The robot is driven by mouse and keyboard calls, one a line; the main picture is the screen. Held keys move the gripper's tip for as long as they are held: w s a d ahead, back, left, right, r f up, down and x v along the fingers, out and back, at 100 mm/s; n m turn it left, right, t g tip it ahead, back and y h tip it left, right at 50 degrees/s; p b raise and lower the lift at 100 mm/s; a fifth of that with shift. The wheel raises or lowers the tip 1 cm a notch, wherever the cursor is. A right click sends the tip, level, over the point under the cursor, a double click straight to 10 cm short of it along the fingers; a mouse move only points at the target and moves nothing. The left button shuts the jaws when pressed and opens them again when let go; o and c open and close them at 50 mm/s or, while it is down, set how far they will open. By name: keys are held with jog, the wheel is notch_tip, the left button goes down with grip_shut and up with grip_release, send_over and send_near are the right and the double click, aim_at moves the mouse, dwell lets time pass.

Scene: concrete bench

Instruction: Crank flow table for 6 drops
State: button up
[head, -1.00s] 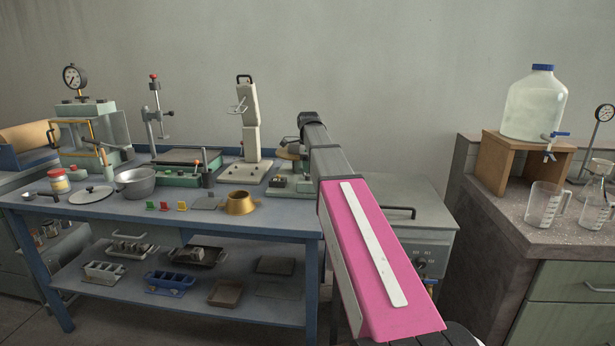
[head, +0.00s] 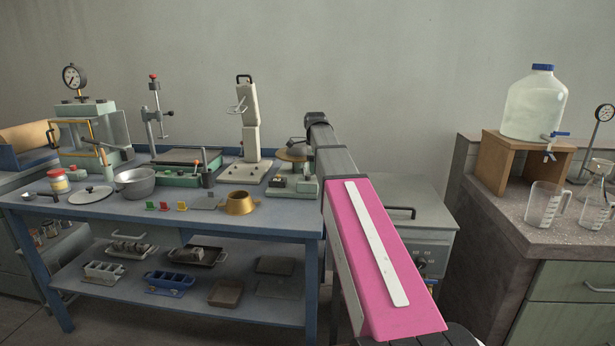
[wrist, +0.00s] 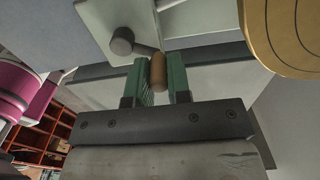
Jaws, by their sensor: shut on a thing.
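The flow table (head: 291,184) stands at the right end of the blue bench, with a pale green base and a round brownish top (head: 293,153). Part of it is hidden by my arm. In the wrist view the round top's edge (wrist: 292,35) shows at the upper right. The crank's wooden handle (wrist: 158,68) is between the green fingers of my gripper (wrist: 158,78), which is shut on it. The crank's grey hub (wrist: 122,41) is at the upper left of the handle. In the head view my gripper is hidden behind my arm.
A brass cone-shaped mould (head: 240,203), coloured pieces (head: 165,206) and a metal bowl (head: 137,183) sit on the blue bench (head: 110,213). A tall pale device (head: 250,135) stands left of the flow table. A grey cabinet (head: 415,215) is to the right.

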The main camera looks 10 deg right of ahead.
jog(key=shift+s+d, duration=0.1)
jog(key=shift+s, duration=1.85)
jog(key=shift+s+a, duration=0.8)
jog(key=shift+a, duration=0.1)
jog(key=shift+s+a, duration=0.15)
jog(key=shift+a, duration=1.15)
